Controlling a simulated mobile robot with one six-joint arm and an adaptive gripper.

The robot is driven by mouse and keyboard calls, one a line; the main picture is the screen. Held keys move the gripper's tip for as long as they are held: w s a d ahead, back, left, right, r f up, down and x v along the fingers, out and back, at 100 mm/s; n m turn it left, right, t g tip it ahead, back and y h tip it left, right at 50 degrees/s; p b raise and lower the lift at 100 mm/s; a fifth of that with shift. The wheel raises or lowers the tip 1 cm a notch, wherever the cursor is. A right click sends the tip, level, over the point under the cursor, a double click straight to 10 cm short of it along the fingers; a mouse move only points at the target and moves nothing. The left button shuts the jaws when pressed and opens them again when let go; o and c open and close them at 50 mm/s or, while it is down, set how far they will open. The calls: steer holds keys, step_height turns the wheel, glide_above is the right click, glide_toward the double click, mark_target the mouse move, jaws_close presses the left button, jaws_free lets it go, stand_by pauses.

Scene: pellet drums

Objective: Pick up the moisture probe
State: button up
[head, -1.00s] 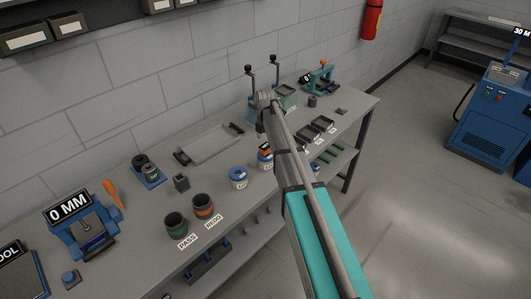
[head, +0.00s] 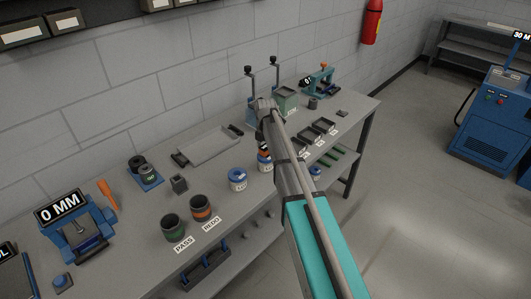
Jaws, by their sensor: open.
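I cannot pick out the moisture probe for certain. An orange-handled tool (head: 108,193) stands at the left part of the grey bench, just right of the blue device with the "0 MM" display; I cannot tell whether it is the probe. My gripper (head: 262,138) is small at the end of my arm, over the bench's middle, far to the right of that tool. It is open, and I see nothing held in it.
The "0 MM" device (head: 74,232) stands at the left. PASS cup (head: 174,229) and REDO cup (head: 201,208) stand near the front edge, a blue-lidded jar (head: 237,179) beside them. A flat grey tray (head: 212,148) lies behind. Black trays (head: 313,136) and a clamp stand (head: 250,95) are at right.

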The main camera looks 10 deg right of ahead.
jaws_close()
stand_by(0.5)
steer(key=shift+r, duration=0.25)
step_height(320, 180, up, 10)
steer(key=p, duration=1)
steer(key=shift+f, duration=0.2)
steer(key=shift+f, duration=0.15)
stand_by(0.3)
